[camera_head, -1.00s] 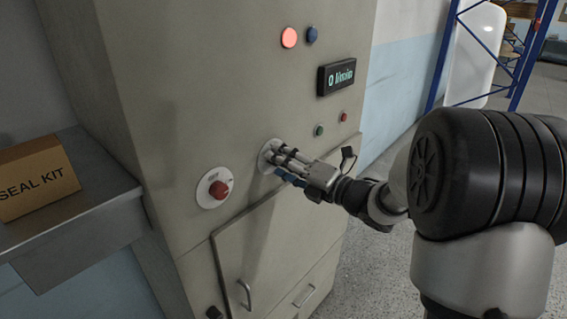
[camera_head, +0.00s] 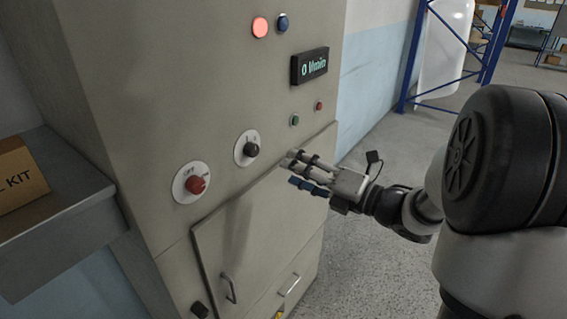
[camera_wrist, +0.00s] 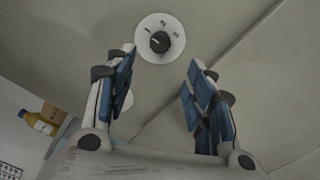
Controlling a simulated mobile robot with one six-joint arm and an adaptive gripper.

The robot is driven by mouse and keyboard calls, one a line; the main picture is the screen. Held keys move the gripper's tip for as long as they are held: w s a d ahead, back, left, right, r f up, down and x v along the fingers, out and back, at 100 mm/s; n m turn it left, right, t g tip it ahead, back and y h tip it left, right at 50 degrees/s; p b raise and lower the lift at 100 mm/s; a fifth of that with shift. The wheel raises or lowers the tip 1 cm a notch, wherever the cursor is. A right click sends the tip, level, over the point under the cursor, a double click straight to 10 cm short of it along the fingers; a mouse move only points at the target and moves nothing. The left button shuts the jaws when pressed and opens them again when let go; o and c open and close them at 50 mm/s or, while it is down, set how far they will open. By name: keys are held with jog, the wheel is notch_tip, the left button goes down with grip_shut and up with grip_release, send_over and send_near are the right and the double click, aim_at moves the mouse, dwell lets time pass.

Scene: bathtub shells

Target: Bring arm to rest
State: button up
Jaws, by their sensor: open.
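My gripper (camera_head: 292,170) is open and empty in front of the grey cabinet (camera_head: 215,90), a short way right of the black rotary knob (camera_head: 252,149) on its white round plate. In the wrist view the knob (camera_wrist: 160,41) shows just beyond the two spread, blue-padded fingers (camera_wrist: 162,85), with clear space between them. The red knob (camera_head: 195,185) marked OFF sits on the cabinet to the left of the black one.
A lit red lamp (camera_head: 260,27), a blue button (camera_head: 282,21) and a small display (camera_head: 309,66) are higher on the cabinet. A shelf (camera_head: 60,215) with a cardboard box (camera_head: 18,178) stands left. Open floor (camera_head: 385,270) lies right.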

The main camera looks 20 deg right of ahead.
jog(key=shift+s+d, duration=0.2)
jog(key=shift+s, duration=0.1)
jog(key=s+d+r+m+g+h, duration=0.1)
jog(key=d+m+h, duration=0.1)
jog(key=m+h, duration=0.55)
jog(key=s+d+r+m+h, duration=0.15)
jog(key=m+h, duration=0.35)
jog(key=m, duration=0.5)
jog(key=s+a+f+m+g, duration=0.3)
jog(key=s+m, duration=0.1)
jog(key=s, duration=0.4)
jog(key=s+a+f+m+g+y, duration=0.1)
jog(key=s+a+f+m+g, duration=0.1)
jog(key=s, duration=0.6)
jog(key=s+a+f+m+g+y, duration=0.1)
jog(key=s+a+f+m+g, duration=0.2)
jog(key=s+m, duration=0.4)
jog(key=a+g, duration=0.1)
jog(key=a, duration=0.1)
jog(key=shift+s+a+f, duration=0.3)
jog(key=shift+s+a, duration=0.05)
jog(key=shift+s, duration=0.05)
